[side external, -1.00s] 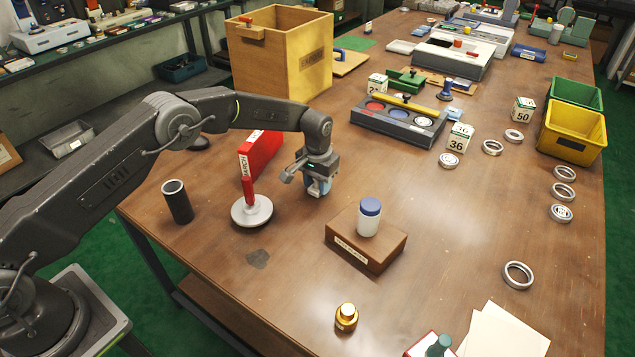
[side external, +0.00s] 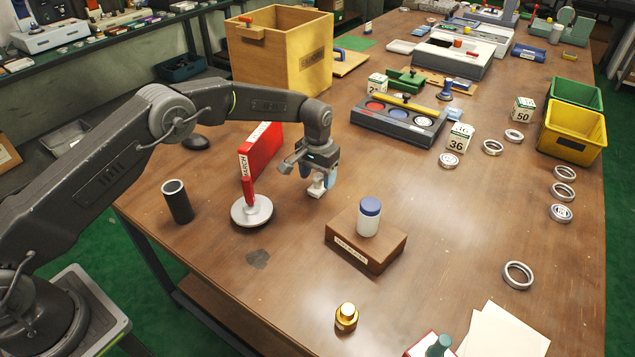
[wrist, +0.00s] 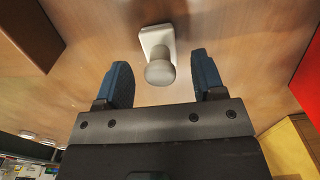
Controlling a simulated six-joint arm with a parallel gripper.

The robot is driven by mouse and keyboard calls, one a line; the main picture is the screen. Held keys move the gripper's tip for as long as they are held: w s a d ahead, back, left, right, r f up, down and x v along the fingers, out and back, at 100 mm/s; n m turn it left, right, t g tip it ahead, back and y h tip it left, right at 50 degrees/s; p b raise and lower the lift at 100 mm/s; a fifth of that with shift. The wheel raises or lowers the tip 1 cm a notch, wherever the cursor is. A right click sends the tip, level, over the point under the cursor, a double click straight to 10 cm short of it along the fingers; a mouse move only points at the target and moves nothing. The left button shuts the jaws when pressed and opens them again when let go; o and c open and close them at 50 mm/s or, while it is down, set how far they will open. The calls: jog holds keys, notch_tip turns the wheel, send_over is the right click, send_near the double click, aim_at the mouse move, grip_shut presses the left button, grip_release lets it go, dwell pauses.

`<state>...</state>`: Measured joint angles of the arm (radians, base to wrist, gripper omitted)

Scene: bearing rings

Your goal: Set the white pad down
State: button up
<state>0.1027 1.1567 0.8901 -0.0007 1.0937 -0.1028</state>
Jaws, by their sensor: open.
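The white pad (wrist: 157,40) rests on the table in the wrist view. It has a pale rectangular base and a round knob on top. In the side view the white pad (side external: 317,189) shows just below my gripper (side external: 318,170). My gripper also shows in the wrist view (wrist: 163,75), with its two blue fingers spread apart. The knob lies in the gap between the fingertips, and clear space shows on both sides of it. No finger appears to touch the pad.
A red binder (side external: 262,153) and a round metal disc with a red handle (side external: 252,210) stand left of my gripper. A wooden block (side external: 383,247) carrying a blue-capped white jar (side external: 368,216) is at the lower right. A dark cup (side external: 177,201) stands further left.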

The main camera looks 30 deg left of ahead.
notch_tip(320, 180, up, 10)
notch_tip(320, 180, up, 11)
jog(key=t, duration=0.1)
send_over(317, 176)
jog(key=s+a, duration=0.2)
jog(key=s, duration=0.4)
jog(key=s+a+r+t, duration=0.2)
jog(key=s+r, duration=0.5)
jog(key=s, duration=0.2)
jog(key=s+a+f+t, duration=0.1)
jog(key=s+a+t, duration=0.1)
jog(key=s, duration=2.2)
jog(key=shift+f+t, duration=0.3)
jog(key=shift+f, duration=0.05)
